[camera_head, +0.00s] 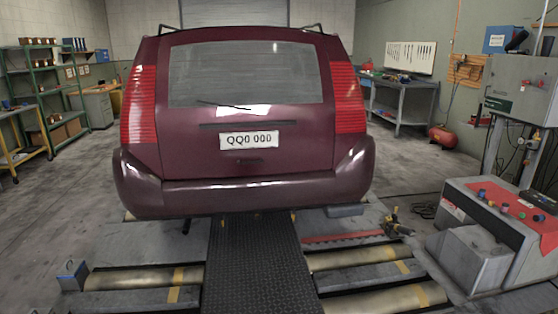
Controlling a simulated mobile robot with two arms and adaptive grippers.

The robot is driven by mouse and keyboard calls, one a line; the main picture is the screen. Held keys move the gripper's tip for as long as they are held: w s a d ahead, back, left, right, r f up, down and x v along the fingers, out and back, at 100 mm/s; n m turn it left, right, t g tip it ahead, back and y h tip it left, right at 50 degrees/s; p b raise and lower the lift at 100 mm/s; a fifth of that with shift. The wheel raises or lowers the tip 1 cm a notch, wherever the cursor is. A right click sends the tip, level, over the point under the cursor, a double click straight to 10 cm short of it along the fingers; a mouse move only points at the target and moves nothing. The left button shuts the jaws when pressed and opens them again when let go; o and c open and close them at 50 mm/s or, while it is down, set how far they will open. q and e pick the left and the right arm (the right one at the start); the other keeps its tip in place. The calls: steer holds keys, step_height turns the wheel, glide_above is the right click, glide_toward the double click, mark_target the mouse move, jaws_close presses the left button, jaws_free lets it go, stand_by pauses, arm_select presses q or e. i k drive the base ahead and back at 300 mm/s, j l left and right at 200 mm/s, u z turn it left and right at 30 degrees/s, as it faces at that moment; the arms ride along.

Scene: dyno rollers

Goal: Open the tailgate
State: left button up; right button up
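A dark red car stands ahead with its rear facing me in the head view. Its tailgate (290,168) is shut. The tailgate has a grey rear window (245,74), a wiper across the window's lower edge, a dark handle strip (247,124) above the plate and a white licence plate (248,140) reading QQ0 000. The rear bumper (250,192) runs below it. Neither of my grippers shows in this view.
A black ribbed ramp (257,265) leads from the front to the car, between rollers (380,297) set in the floor. A control console (500,230) stands at the right. Green shelves (40,90) stand at the left, a workbench (400,95) at the back right.

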mark_target(272, 86)
steer(key=i+l, duration=0.25)
steer(key=i, duration=0.3)
steer(key=i+l+z, duration=0.15)
steer(key=i, duration=0.35)
steer(key=i+l, duration=0.2)
steer(key=i, duration=0.35)
steer(key=l+z, duration=0.05)
